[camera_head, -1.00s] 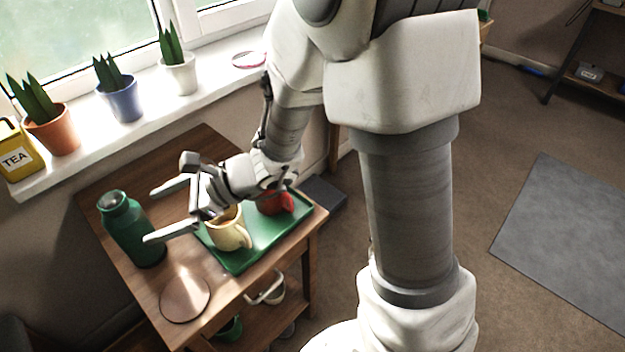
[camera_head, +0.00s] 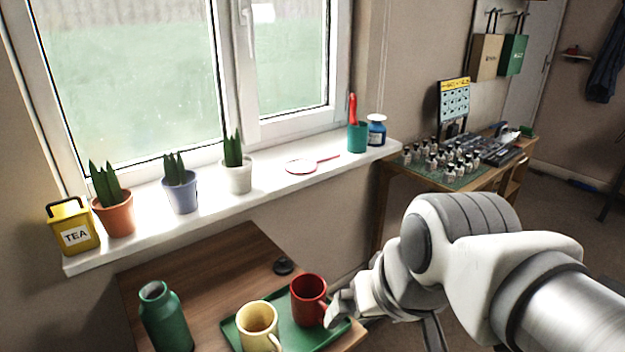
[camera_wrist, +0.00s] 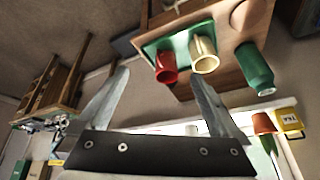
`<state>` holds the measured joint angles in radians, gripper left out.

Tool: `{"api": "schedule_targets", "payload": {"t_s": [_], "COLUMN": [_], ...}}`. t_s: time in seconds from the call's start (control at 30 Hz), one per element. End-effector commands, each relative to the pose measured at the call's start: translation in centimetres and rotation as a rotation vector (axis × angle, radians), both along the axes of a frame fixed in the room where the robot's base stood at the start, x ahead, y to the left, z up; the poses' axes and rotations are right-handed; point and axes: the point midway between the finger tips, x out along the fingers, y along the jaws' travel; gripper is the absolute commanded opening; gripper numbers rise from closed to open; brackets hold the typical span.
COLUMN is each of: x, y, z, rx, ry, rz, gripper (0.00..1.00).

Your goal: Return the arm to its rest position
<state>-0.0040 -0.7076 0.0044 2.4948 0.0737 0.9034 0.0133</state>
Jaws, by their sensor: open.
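My gripper (camera_wrist: 160,80) is open and empty in the wrist view, its two fingers spread apart. In the head view my arm bends down at the lower right, just right of the tray. A red mug (camera_head: 308,299) and a cream mug (camera_head: 258,325) stand upright on a green tray (camera_head: 285,345) on the wooden table. The wrist view shows the red mug (camera_wrist: 166,67) and cream mug (camera_wrist: 204,52) upside down, beyond the fingers and apart from them.
A green bottle (camera_head: 164,318) stands on the table (camera_head: 200,275) left of the tray. The windowsill holds a yellow tea tin (camera_head: 74,228), potted plants and a green cup (camera_head: 357,137). A workbench with several small bottles (camera_head: 445,160) stands at the back right.

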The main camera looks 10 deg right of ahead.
Motion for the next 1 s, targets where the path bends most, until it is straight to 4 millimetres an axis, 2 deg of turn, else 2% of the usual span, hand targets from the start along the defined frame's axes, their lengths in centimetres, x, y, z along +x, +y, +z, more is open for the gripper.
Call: {"api": "schedule_targets", "payload": {"t_s": [0.17, 0.43, 0.57, 0.77, 1.0], "x": [-0.3, -0.3, -0.3, -0.3, -0.3], "y": [-1.5, -1.5, -1.5, -1.5, -1.5], "z": [0.8, 0.8, 1.5, 4.7, 10.7], "rx": [-0.076, -0.077, -0.077, -0.076, -0.076], "ry": [-0.043, -0.042, -0.042, -0.041, -0.041], "rz": [0.018, 0.02, 0.019, 0.019, 0.018], "gripper": [1.0, 1.0, 1.0, 1.0, 1.0]}}
